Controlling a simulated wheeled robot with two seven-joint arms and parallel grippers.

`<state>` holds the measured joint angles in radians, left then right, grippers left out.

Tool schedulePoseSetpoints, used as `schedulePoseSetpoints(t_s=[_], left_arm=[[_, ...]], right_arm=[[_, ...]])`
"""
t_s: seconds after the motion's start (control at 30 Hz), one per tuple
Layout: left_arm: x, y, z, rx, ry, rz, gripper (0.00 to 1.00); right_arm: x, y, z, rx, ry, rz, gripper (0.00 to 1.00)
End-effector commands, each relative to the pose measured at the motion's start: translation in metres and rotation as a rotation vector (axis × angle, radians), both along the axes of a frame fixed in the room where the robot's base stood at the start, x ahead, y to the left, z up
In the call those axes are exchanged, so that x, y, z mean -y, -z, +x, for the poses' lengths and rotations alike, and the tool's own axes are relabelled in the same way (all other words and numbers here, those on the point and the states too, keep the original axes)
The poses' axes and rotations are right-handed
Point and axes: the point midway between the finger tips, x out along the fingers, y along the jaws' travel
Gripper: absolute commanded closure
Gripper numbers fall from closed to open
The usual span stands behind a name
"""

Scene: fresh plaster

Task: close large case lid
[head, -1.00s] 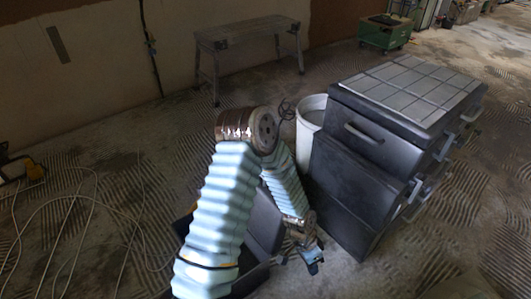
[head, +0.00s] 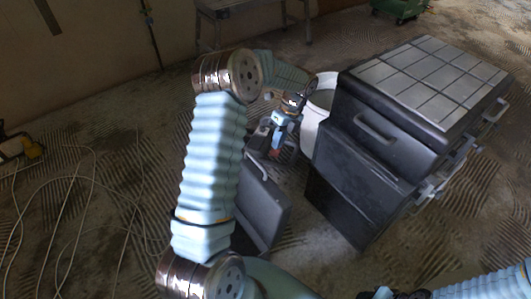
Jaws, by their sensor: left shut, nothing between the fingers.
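A dark grey case (head: 266,208) lies on the floor, partly hidden behind my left arm. One broad panel of it, which looks like its lid, stands tilted up, with a handle at its upper edge. How far the lid is open is hard to tell. My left gripper (head: 277,148) is shut and empty, pointing down just beyond and above the panel's upper edge; I cannot tell whether it touches. My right gripper (head: 385,293) shows only in part at the bottom edge, right of the case; its fingers are not clear.
A large black chest (head: 356,170) with a tiled top and handles stands close on the right. A white bucket (head: 313,127) stands between it and my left gripper. Loose cables (head: 75,205) lie on the floor at left. A metal trestle (head: 250,12) stands at the back.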

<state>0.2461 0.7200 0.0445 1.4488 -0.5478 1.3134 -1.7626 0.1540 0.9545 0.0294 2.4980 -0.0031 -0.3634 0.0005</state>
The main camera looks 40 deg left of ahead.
Motion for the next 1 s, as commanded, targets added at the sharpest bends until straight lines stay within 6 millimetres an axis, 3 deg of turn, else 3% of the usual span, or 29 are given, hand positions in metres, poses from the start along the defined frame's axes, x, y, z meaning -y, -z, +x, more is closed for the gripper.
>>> schedulePoseSetpoints(t_s=[0.17, 0.3, 0.47, 1.0], left_arm=[[-0.004, 0.031, -0.015, -0.001, -0.001, 0.0, 1.0], [-0.01, 0.029, -0.036, -0.001, -0.002, 0.0, 1.0], [-0.014, 0.03, -0.047, 0.0, -0.001, -0.001, 1.0], [-0.015, 0.029, -0.048, 0.015, -0.002, -0.003, 1.0]], right_arm=[[0.0, -0.001, 0.0, 0.0, 0.0, 0.0, 0.57], [0.0, -0.004, 0.0, 0.0, -0.001, 0.0, 0.57], [0.0, -0.005, 0.0, 0.0, -0.001, 0.0, 0.57], [0.0, -0.005, 0.0, 0.0, -0.001, 0.0, 0.57]])
